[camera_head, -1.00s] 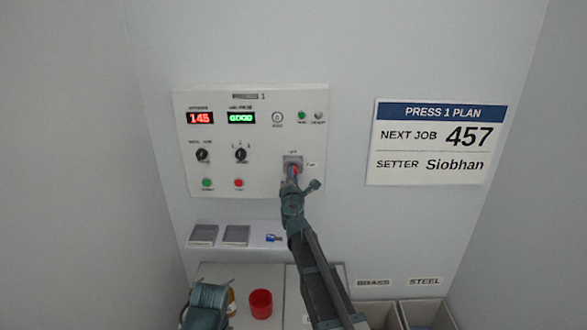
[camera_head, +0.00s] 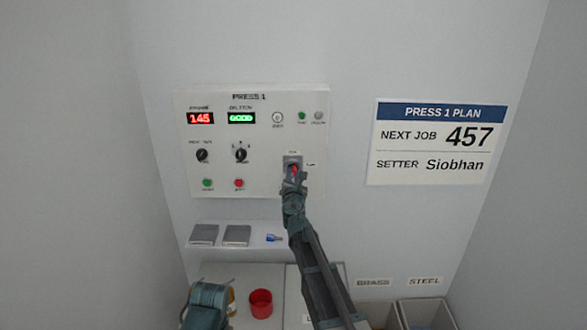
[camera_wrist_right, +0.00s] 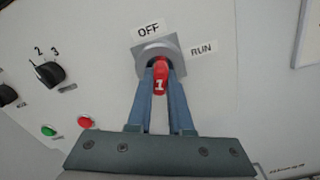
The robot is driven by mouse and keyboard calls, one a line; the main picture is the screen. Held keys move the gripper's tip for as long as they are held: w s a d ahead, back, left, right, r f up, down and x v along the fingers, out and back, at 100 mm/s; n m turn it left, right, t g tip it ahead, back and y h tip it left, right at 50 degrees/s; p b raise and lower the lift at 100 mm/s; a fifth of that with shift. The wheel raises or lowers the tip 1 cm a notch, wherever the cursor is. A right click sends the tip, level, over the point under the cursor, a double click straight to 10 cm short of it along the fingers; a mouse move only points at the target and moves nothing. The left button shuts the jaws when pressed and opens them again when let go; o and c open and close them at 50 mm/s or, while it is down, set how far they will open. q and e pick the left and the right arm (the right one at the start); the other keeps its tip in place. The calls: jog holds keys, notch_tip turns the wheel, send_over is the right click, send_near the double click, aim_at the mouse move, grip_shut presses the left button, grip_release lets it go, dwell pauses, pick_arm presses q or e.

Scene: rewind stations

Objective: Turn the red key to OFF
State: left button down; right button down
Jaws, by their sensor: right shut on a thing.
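The red key (camera_wrist_right: 160,78), marked 1, sits in a round grey switch (camera_wrist_right: 147,56) on the white panel. OFF (camera_wrist_right: 148,29) is above the switch and RUN (camera_wrist_right: 201,49) is to its right. My right gripper (camera_wrist_right: 161,84) is shut on the key, one finger on each side. The key stands roughly upright in the wrist view; its exact angle to OFF is hard to tell. In the head view the key (camera_head: 295,169) shows as a small red patch above my right gripper (camera_head: 293,180). My left arm shows at the bottom left; its fingers cannot be made out.
The panel (camera_head: 215,175) has a red 145 display (camera_head: 200,118), a green display reading GOOD (camera_head: 241,118), knobs and buttons.

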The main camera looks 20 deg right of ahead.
jog(key=shift+d, duration=0.1)
jog(key=n, duration=0.5)
jog(key=shift+n, duration=0.4)
jog(key=c, duration=0.7)
grip_release()
jog(key=shift+d, duration=0.1)
jog(key=shift+c, duration=0.2)
jog(key=shift+s, duration=0.1)
